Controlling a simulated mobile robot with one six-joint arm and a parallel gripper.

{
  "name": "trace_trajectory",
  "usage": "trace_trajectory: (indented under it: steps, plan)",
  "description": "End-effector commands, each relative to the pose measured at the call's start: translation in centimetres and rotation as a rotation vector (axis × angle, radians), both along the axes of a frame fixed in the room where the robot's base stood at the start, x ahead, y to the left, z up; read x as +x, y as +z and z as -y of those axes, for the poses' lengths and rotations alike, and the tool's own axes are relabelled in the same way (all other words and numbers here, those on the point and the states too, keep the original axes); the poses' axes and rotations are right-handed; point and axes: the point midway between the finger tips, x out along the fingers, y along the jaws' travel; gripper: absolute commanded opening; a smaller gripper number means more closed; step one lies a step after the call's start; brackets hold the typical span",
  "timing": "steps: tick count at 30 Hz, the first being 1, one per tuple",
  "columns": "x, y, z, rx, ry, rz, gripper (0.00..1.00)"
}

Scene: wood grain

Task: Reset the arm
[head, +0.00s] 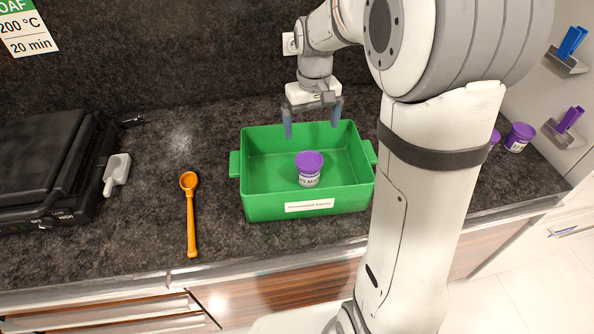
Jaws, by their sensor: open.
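My gripper (312,122) is in the head view, above the back part of a green bin (258,205). Its two blue-grey fingers point down and are spread apart, with nothing between them. A jar with a purple lid (309,168) stands upright inside the bin, below and in front of the gripper, apart from the fingers.
An orange spoon (190,215) lies left of the bin. A white scoop (117,173) lies beside a black appliance (45,165). Purple-lidded jars (519,137) stand at the right. Blue (572,42) and purple (569,119) items sit in wall holders. A dark wall rises behind the counter.

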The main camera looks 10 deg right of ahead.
Motion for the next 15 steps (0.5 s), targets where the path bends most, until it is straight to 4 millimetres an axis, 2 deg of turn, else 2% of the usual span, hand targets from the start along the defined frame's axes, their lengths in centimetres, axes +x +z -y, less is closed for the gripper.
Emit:
trace_trajectory:
  steps: [12, 15]
  plan:
    - [-0.05, 0.13, 0.05, 0.000, -0.001, 0.000, 0.95]
    - [-0.67, 0.60, 0.05, 0.000, -0.005, 0.010, 0.95]
